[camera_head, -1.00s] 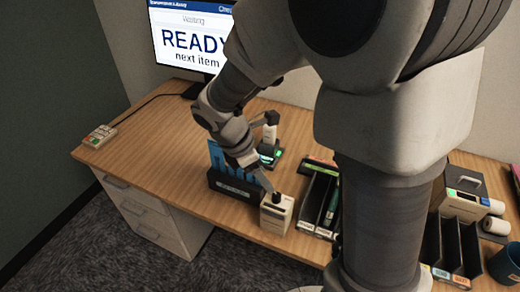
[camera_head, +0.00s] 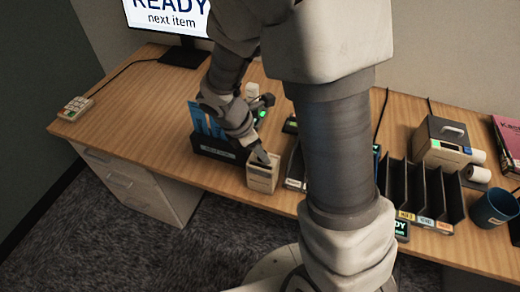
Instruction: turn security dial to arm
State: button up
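My gripper (camera_head: 262,156) points down and right at the top of a small beige box (camera_head: 262,178) near the desk's front edge. Its fingers are small and dark here, so I cannot tell whether they are open or shut, or whether they touch the box. I cannot make out a security dial; the top of the beige box is partly hidden by the gripper. A small light keypad-like device (camera_head: 75,108) with a cable lies at the desk's far left, well away from my gripper.
A black holder (camera_head: 215,150) with blue cards stands left of the gripper. Black sorter slots (camera_head: 425,190), a beige printer-like device (camera_head: 440,145) and a blue mug (camera_head: 493,208) are at the right. A monitor (camera_head: 165,18) stands behind. The desk (camera_head: 125,115) is clear at the left.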

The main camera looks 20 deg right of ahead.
grip_shut()
jog(key=m+g+p, duration=0.1)
jog(key=m, duration=0.1)
jog(key=m+p, duration=0.1)
jog(key=m, duration=0.1)
jog(key=shift+w+r+m+g, duration=0.1)
jog(key=shift+w+m+g, duration=0.05)
jog(key=shift+m+g, duration=0.25)
jog(key=m+g, duration=0.1)
jog(key=m, duration=0.2)
jog(key=m+y+p, duration=0.1)
jog(key=m, duration=0.1)
jog(key=shift+w+d+m+g+p, duration=0.1)
jog(key=shift+w+m+g+p, duration=0.05)
jog(key=shift+m+g+p, duration=0.2)
jog(key=shift+m+g, duration=0.25)
jog(key=shift+o, duration=1.9)
grip_release()
